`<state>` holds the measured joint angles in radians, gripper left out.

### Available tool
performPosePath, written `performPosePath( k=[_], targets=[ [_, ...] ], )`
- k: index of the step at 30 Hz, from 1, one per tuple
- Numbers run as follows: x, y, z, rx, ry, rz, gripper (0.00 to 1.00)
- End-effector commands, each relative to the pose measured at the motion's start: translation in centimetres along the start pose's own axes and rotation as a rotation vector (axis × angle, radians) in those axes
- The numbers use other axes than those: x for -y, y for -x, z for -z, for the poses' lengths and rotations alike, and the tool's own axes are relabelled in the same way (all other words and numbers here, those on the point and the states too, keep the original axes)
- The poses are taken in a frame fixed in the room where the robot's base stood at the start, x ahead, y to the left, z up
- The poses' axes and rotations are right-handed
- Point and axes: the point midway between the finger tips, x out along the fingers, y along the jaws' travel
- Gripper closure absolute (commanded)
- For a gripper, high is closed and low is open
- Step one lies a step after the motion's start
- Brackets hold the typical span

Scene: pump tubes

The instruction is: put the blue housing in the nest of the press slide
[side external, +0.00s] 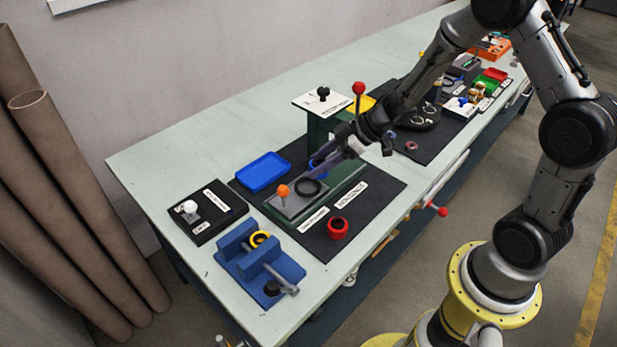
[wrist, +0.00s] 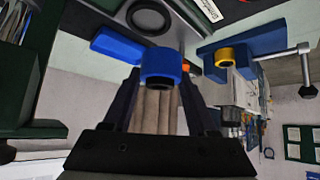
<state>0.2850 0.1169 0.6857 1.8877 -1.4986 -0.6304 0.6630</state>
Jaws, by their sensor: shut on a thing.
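The blue housing (wrist: 160,62) is a short round ring held between the fingertips of my gripper (wrist: 160,75) in the wrist view. In the side view only a little of the housing (side external: 316,163) shows behind my gripper (side external: 322,170). The press slide (side external: 283,208) is a grey plate with an orange knob at its near left end. Its nest, a dark round ring (side external: 309,187), looks empty and lies just in front of my gripper in that view. In the wrist view the nest (wrist: 150,17) shows beyond the housing. The housing's exact height above the slide is hard to tell.
The green press (side external: 320,130) with a red-balled lever rises behind the slide. A blue tray (side external: 263,172) lies to the left. A blue vise (side external: 262,262) holds a yellow ring (side external: 260,238).

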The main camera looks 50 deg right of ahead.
Motion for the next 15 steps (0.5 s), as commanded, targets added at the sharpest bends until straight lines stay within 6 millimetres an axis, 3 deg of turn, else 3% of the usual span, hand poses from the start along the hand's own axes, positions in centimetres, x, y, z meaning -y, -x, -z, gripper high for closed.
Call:
performPosePath(
  k=[6,15],
  targets=[
    [-1.6,-3.6,-0.8,0.001,0.001,0.001,1.0],
    [-2.3,-5.5,-1.5,0.001,-0.002,0.001,1.0]
  ],
)
